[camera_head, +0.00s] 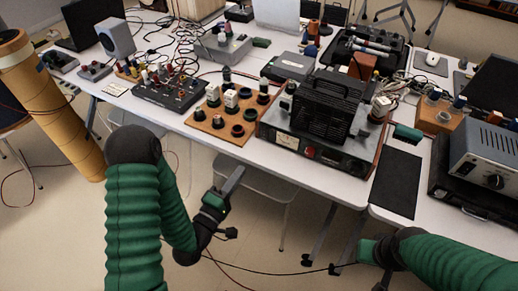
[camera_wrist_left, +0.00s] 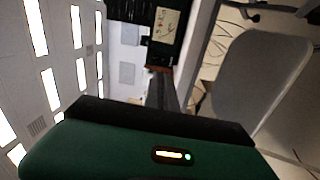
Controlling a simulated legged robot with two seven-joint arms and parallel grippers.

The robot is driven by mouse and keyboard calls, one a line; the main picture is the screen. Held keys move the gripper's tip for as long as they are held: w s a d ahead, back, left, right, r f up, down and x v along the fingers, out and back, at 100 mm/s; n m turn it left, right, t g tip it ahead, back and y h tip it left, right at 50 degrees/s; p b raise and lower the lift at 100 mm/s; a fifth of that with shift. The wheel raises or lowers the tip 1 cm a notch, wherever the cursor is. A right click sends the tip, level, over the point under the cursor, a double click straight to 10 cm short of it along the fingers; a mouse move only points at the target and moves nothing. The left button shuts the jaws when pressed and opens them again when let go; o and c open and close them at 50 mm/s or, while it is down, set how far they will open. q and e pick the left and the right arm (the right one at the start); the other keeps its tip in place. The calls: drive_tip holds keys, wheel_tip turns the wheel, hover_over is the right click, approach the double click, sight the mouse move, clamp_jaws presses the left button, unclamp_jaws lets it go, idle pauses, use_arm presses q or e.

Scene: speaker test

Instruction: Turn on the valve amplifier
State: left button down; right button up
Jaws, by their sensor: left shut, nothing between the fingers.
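The valve amplifier (camera_head: 342,156) stands at the table's front edge in the head view, with a black caged top. Its front panel has a pale meter (camera_head: 287,141) and a red control (camera_head: 310,152). The meter also shows at the top of the left wrist view (camera_wrist_left: 166,24). My left gripper (camera_head: 238,171) is shut and empty, in front of the table, lower and to the left of the amplifier, apart from it. Of my right gripper, only a green part (camera_head: 366,250) shows at the lower right; its fingers cannot be made out.
A wooden board with knobs (camera_head: 218,122) sits just left of the amplifier. A black mat (camera_head: 397,182) and a grey device (camera_head: 490,150) are to the right. A grey chair (camera_head: 262,186) is under the table edge, close to my left gripper.

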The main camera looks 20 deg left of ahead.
use_arm(q)
drive_tip(key=shift+s+a+r+n+t, duration=0.2)
drive_tip(key=shift+s+n+t, duration=0.1)
drive_tip(key=shift+n, duration=0.1)
drive_tip(key=shift+d, duration=0.1)
drive_tip(key=b, duration=0.4)
approach(264, 131)
drive_tip(key=x, duration=0.7)
drive_tip(key=shift+f, duration=0.2)
